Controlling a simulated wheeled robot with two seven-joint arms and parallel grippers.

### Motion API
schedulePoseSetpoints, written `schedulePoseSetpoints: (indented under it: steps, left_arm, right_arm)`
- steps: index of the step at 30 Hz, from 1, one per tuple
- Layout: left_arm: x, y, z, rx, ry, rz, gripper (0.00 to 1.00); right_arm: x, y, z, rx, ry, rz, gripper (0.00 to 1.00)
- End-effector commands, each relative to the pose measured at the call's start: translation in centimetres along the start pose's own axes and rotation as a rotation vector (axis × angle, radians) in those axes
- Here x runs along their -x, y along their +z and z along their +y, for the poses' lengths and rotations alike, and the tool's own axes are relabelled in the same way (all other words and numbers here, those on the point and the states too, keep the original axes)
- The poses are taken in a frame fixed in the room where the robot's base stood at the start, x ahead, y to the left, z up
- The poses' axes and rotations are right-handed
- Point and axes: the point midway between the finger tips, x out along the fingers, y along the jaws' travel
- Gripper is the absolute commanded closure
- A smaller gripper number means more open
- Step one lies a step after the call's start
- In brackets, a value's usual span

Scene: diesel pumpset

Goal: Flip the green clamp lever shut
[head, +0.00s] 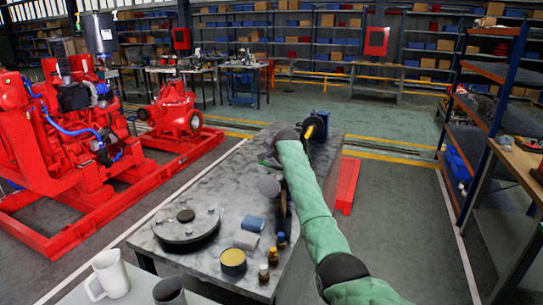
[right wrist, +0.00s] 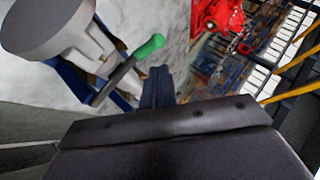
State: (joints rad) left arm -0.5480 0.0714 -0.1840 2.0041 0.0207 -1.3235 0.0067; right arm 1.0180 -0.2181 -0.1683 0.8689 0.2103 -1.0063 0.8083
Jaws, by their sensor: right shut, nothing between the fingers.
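The clamp lever (right wrist: 127,70) shows in the right wrist view as a grey bar with a green grip at its upper end. It slants up to the right from a blue clamp body (right wrist: 72,80). My right gripper (right wrist: 158,72) is shut and empty, its dark fingers just right of the lever and close to the green grip. I cannot tell whether they touch it. In the head view a small green piece (head: 268,163) shows left of my green-sleeved right arm, near the far end of the workbench. My right fingers are hidden there. My left gripper is not in view.
A round grey disc (right wrist: 45,25) stands beside the clamp. The grey workbench (head: 150,243) holds a bolted flange (head: 187,226), a yellow-topped tin (head: 233,262) and small bottles. Dark machinery with a yellow part (head: 310,131) stands beyond my wrist. A red pumpset (head: 70,140) is left.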

Motion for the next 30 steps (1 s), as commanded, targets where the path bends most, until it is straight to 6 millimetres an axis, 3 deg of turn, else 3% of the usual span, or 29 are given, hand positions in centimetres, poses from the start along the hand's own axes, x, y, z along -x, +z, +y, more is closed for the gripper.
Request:
schedulePoseSetpoints:
  steps: [6,20,30]
  left_arm:
    - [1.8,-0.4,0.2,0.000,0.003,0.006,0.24]
    - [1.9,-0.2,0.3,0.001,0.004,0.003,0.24]
    - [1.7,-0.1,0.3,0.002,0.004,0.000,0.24]
  right_arm:
    - [1.3,0.0,0.0,-0.001,-0.001,0.001,1.00]
    - [1.6,-0.1,0.0,0.008,0.000,0.001,1.00]
    - [1.7,0.3,0.5,0.215,0.031,-0.023,1.00]
